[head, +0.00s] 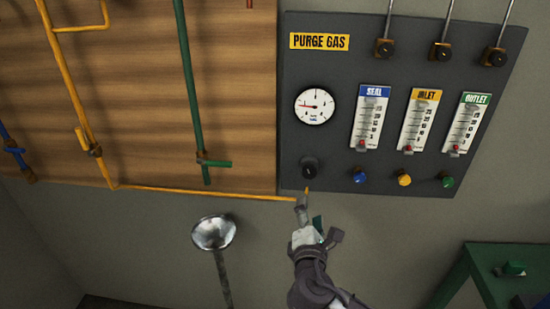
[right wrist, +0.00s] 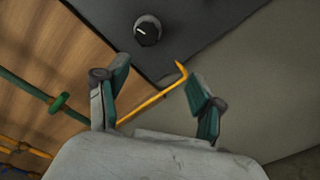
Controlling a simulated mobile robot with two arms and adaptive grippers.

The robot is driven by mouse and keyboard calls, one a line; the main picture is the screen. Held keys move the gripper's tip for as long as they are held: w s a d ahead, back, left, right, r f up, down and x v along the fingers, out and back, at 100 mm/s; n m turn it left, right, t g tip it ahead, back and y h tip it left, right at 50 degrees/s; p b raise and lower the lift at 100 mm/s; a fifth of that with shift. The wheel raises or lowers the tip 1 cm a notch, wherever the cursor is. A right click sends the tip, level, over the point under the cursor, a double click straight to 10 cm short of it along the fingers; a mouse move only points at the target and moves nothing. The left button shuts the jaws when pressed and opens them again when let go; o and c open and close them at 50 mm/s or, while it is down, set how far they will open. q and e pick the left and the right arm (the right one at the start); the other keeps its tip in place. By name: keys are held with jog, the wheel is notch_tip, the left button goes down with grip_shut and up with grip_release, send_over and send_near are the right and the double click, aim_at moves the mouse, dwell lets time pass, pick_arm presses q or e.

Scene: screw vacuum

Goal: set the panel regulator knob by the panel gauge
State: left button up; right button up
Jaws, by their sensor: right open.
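The dark purge gas panel (head: 330,60) is on the wall at the upper right of the head view. The panel gauge (head: 314,106) is round and white with a red needle pointing left. The black regulator knob (head: 310,168) sits below the gauge, near the panel's lower left corner. It also shows in the right wrist view (right wrist: 148,31), with a white mark on its face. My right gripper (head: 307,222) is below the knob and apart from it. In the right wrist view its two fingers (right wrist: 160,88) are spread, with nothing held between them. My left gripper is not in view.
Blue (head: 360,176), yellow (head: 404,180) and green (head: 447,181) knobs sit under three flow meters to the right. A yellow pipe (head: 200,192) runs to the panel's lower edge, close to my right gripper. A metal bowl on a stem (head: 214,233) stands left of my right arm.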

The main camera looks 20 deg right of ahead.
aim_at(309, 174)
jog(key=w+d+p, duration=0.1)
jog(key=w+d, duration=0.1)
jog(key=w, duration=0.1)
jog(key=w+d+r+p, duration=0.1)
jog(key=w+d, duration=0.1)
jog(key=w, duration=0.2)
jog(key=w+d+r+p, duration=0.1)
jog(key=w+d+p, duration=0.1)
jog(key=w, duration=0.1)
jog(key=shift+w+r, duration=0.25)
jog(key=shift+w, duration=0.05)
jog(key=shift+w+d+f, duration=0.1)
jog(key=shift+w+d, duration=0.2)
jog(key=shift+w, duration=0.25)
jog(key=c, duration=1.2)
